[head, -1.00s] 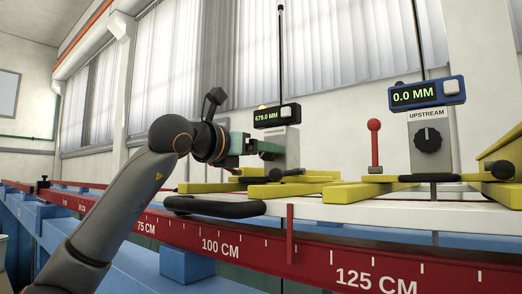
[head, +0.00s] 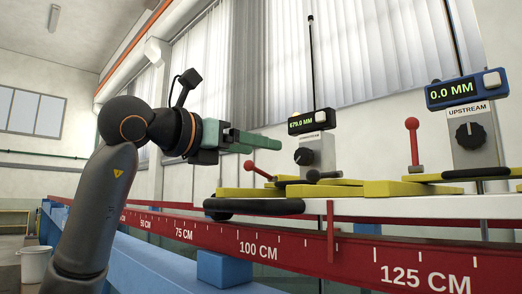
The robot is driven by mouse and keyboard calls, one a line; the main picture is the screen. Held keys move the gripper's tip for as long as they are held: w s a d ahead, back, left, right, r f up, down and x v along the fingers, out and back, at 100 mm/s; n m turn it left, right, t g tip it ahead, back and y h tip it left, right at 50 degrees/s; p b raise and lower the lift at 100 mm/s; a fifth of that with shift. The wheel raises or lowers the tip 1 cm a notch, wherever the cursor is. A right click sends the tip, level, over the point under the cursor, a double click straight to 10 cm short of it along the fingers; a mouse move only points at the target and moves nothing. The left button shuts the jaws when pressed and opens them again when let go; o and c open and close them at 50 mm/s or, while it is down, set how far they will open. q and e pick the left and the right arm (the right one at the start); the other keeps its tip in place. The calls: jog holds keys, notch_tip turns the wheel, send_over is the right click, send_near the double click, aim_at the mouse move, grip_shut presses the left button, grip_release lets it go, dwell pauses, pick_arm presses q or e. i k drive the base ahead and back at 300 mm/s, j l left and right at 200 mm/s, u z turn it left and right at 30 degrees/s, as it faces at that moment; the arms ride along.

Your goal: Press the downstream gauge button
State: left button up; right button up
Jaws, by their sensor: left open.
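The downstream gauge (head: 312,122) is a small black box on a post right of centre in the head view, reading 679.0 MM. Its pale square button (head: 320,116) is on the right of its face. A dark knob (head: 304,156) sits below it. My left gripper (head: 266,142) has green fingers and is open and empty. It points right, to the left of the gauge and a little lower, with a visible gap between them in the picture. The depth between them is hard to tell. My right gripper is not in view.
The blue upstream gauge (head: 467,91), reading 0.0 MM, stands at right above its own knob (head: 470,135). A red scale rail (head: 215,240) runs along the front.

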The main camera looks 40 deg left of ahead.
aim_at(321, 116)
jog(key=k+j, duration=0.1)
jog(key=k, duration=0.9)
